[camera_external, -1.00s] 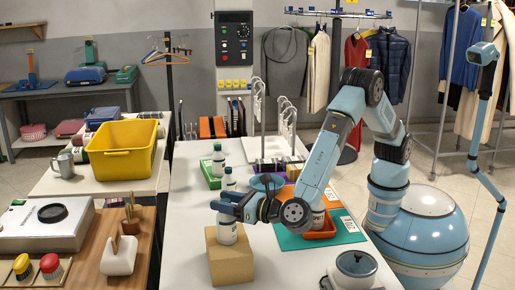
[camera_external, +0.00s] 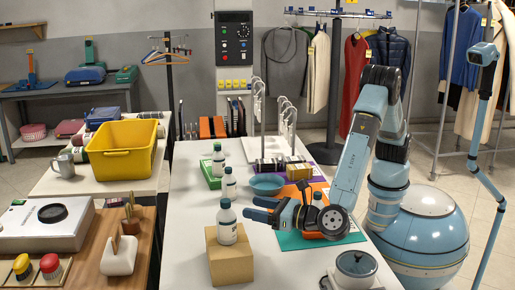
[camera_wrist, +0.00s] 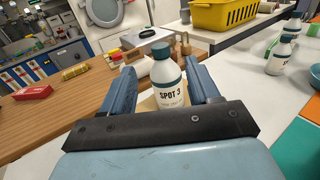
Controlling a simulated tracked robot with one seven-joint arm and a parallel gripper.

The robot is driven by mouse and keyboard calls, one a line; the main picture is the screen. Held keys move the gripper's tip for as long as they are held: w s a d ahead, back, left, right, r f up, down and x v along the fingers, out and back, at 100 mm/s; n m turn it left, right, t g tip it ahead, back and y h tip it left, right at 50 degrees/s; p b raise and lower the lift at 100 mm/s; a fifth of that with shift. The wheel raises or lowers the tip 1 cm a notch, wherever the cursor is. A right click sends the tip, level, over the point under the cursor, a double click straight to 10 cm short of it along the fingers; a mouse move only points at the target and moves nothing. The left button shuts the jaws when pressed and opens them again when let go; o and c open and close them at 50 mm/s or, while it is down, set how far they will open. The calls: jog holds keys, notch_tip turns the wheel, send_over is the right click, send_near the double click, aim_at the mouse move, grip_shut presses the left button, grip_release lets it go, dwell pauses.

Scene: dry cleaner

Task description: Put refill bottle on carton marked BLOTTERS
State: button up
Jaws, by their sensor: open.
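A white bottle with a dark teal cap (camera_external: 226,224) stands upright on top of a brown carton (camera_external: 230,264) at the front of the white table. In the wrist view the bottle (camera_wrist: 167,80) carries the label "SPOT 3" and shows between my fingers, ahead of them. The carton (camera_wrist: 146,104) is mostly hidden there behind the bottle and my gripper. No marking on the carton is readable. My gripper (camera_external: 251,209) is open and empty, to the right of the bottle and apart from it.
Similar bottles (camera_external: 229,184) (camera_external: 218,160) stand farther back, by a green tray (camera_external: 207,176). A blue bowl (camera_external: 267,184) and small cardboard box (camera_external: 299,171) sit behind my gripper. A teal mat (camera_external: 292,241) lies under my arm.

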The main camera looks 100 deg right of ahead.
jog(key=shift+v, duration=1.05)
jog(key=shift+d, duration=0.1)
jog(key=s+d+r+m+g, duration=0.3)
jog(key=d+r+m, duration=0.1)
jog(key=d, duration=0.7)
jog(key=s+d+r+m+g, duration=0.3)
jog(key=d+r+m+g, duration=0.15)
jog(key=d, duration=0.65)
jog(key=s+d+r+m+g, duration=0.3)
jog(key=d+r+m, duration=0.2)
jog(key=d, duration=0.6)
jog(key=s+d+m+y, duration=0.3)
jog(key=s+d+m, duration=0.1)
jog(key=s, duration=0.6)
jog(key=s+d+m+y, duration=0.3)
jog(key=s+m, duration=0.3)
jog(key=s, duration=0.4)
jog(key=s+d+m+y, duration=0.3)
jog(key=s+d+m, duration=0.2)
jog(key=s, duration=0.4)
jog(key=shift+s+r+m+t, duration=0.3)
jog(key=shift+s+m+t, duration=0.1)
jog(key=shift+m, duration=0.15)
